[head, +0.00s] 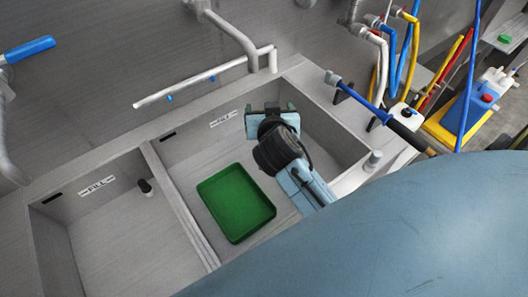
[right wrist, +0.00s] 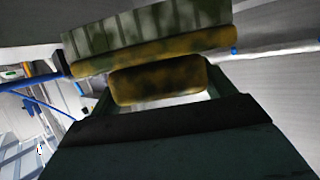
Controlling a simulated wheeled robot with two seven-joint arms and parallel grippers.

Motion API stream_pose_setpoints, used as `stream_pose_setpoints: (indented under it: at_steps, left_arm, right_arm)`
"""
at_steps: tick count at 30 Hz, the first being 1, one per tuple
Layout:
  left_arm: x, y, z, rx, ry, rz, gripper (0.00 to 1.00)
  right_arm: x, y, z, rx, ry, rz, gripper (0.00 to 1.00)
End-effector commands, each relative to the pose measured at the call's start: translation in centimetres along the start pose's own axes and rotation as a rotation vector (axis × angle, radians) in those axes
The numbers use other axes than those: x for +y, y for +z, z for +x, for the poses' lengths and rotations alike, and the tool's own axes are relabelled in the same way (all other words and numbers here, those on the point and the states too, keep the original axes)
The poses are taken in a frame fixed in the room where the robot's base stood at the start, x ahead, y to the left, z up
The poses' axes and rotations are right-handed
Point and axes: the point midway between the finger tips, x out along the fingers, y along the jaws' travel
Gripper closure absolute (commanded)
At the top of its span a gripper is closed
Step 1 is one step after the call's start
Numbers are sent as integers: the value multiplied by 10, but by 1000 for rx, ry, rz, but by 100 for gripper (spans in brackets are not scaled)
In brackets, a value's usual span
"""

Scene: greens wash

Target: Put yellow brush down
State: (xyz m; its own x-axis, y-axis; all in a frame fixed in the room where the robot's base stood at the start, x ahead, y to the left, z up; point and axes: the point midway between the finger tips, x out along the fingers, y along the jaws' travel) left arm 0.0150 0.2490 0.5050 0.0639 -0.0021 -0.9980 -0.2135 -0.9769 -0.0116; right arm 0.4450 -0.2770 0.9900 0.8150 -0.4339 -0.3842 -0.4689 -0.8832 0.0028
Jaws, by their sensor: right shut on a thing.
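My right gripper (head: 271,110) is over the right sink basin, near its back wall. In the right wrist view my right gripper (right wrist: 160,95) is shut on the yellow brush (right wrist: 160,80). The brush shows a dirty yellow-brown block between the fingers and a longer yellow-edged part with grey-green, striped bristles beyond it. In the head view the brush is hidden or too small to make out. My left gripper is in neither view.
A green tray (head: 236,203) lies empty on the right basin floor. A divider (head: 181,205) separates the left basin (head: 128,235), which has a dark plug-like piece. A faucet pipe (head: 205,82) runs along the back. Blue and yellow hoses (head: 390,55) and a blue-handled sprayer (head: 352,90) are at right.

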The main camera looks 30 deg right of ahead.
Motion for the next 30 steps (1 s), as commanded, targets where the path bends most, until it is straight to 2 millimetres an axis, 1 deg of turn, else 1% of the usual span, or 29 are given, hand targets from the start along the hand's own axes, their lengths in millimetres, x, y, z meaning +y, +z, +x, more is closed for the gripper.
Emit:
stream_pose_setpoints:
  at_steps: [1, 3, 6, 9, 13, 17, 24, 30]
  left_arm:
    - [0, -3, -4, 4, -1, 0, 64]
    - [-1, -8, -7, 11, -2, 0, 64]
    - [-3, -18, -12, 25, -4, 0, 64]
    - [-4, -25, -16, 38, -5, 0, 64]
    - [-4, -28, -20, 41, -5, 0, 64]
    - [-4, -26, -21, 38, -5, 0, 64]
    - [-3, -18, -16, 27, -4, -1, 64]
    - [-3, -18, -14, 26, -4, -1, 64]
  right_arm:
    - [9, 5, 10, -3, 90, 34, 44]
    - [26, 15, 21, -3, 241, 96, 44]
    - [50, 27, 30, -3, 470, 193, 44]
    - [67, 36, 29, -3, 661, 276, 44]
    - [78, 41, 23, -2, 833, 349, 44]
    - [82, 48, 20, -2, 913, 380, 44]
    - [84, 87, 36, -1, 925, 381, 44]
    - [83, 104, 43, -1, 922, 381, 44]
